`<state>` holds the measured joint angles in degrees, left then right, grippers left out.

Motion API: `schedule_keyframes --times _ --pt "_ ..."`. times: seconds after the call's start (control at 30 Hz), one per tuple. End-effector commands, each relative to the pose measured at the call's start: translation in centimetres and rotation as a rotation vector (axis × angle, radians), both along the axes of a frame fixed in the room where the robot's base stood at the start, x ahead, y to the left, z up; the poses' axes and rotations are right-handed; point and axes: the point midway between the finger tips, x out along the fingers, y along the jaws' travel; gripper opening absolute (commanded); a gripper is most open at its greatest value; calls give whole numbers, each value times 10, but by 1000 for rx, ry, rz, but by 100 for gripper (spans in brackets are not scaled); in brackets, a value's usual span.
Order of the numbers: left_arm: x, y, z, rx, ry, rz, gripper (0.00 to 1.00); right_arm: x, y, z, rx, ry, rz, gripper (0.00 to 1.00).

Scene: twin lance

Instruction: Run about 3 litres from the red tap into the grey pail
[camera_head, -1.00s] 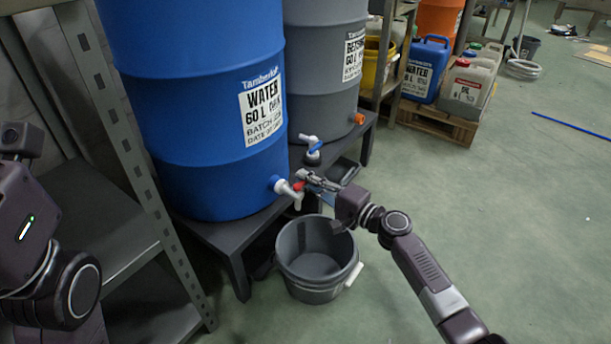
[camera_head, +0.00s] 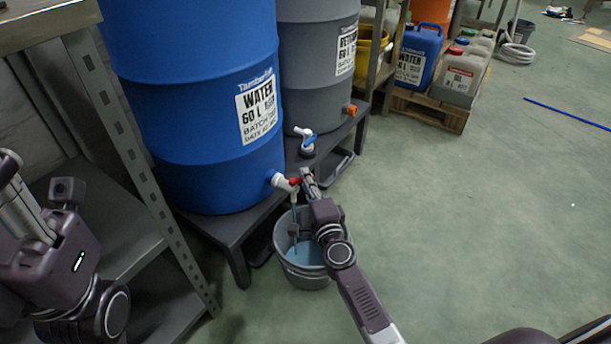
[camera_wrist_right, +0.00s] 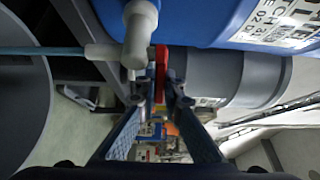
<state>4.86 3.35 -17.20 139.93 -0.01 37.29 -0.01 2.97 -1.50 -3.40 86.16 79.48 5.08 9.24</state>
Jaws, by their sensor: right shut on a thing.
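The red-handled tap (camera_head: 285,183) is a white tap low on the blue drum (camera_head: 215,120). My right gripper (camera_head: 307,180) is at the tap; in the right wrist view its two fingers (camera_wrist_right: 160,100) are shut on the red handle (camera_wrist_right: 161,73). A thin bluish stream (camera_wrist_right: 40,50) runs from the white spout (camera_wrist_right: 139,35). The grey pail (camera_head: 304,281) stands on the floor below, with the stream falling into it and blue water (camera_head: 308,252) inside. My right wrist hides part of the pail; I cannot read the volume. My left gripper (camera_head: 18,200) is at the left edge, its fingertips not clear.
A dark bench (camera_head: 225,231) carries the blue drum and a grey drum (camera_head: 318,85). A blue-handled tap (camera_head: 306,140) is in front of the grey drum. A metal shelf (camera_head: 150,200) stands at left. Jugs on a pallet (camera_head: 430,110) stand behind.

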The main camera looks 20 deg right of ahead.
Motion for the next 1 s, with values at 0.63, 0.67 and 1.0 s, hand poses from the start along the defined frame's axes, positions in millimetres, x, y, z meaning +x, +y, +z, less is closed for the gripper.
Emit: schedule_keyframes --times 0.63,0.67,1.0 --pt "0 0 0 0 2 -1 40 0 0 -1 0 1 -9 26" --pt "0 0 0 0 2 -1 40 0 0 -1 0 1 -9 26" --pt "1 0 0 1 2 1 40 -7 1 -1 1 2 -8 26"
